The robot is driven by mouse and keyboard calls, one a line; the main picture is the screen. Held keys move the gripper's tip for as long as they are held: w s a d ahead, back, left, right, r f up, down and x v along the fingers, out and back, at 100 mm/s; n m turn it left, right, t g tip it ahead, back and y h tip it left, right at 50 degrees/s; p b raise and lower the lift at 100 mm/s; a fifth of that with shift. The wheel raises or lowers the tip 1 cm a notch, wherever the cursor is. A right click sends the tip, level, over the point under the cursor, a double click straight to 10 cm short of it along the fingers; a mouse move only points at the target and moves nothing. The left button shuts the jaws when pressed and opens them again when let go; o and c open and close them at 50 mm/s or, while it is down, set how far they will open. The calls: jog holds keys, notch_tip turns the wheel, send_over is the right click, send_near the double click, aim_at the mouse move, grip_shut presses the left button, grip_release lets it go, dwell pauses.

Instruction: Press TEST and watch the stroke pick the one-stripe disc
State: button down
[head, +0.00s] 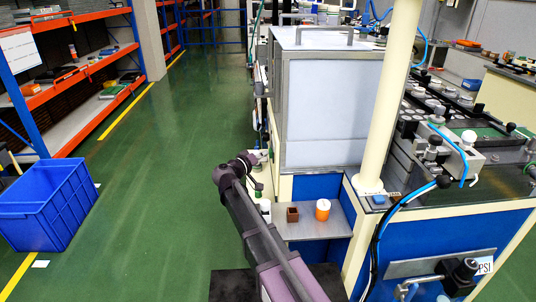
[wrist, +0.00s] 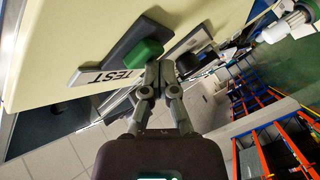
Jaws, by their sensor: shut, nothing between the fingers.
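In the wrist view, a green push button (wrist: 146,52) sits on a dark plate on a cream panel. A white label reading TEST (wrist: 112,76) is beside it. My gripper (wrist: 160,73) is shut and empty, its fingertips close to the button's lower right edge in the picture. I cannot tell whether they touch it. In the head view, my arm reaches along the left side of the machine, and the button is not visible there. I cannot make out a one-stripe disc in either view.
In the head view, a small grey shelf (head: 312,229) holds a brown box (head: 292,215) and an orange cup-like object (head: 323,210). A cream post (head: 389,110) stands to their right. A blue crate (head: 48,205) is on the floor at left. The green aisle (head: 170,170) is clear.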

jog(key=shift+a, duration=3.35)
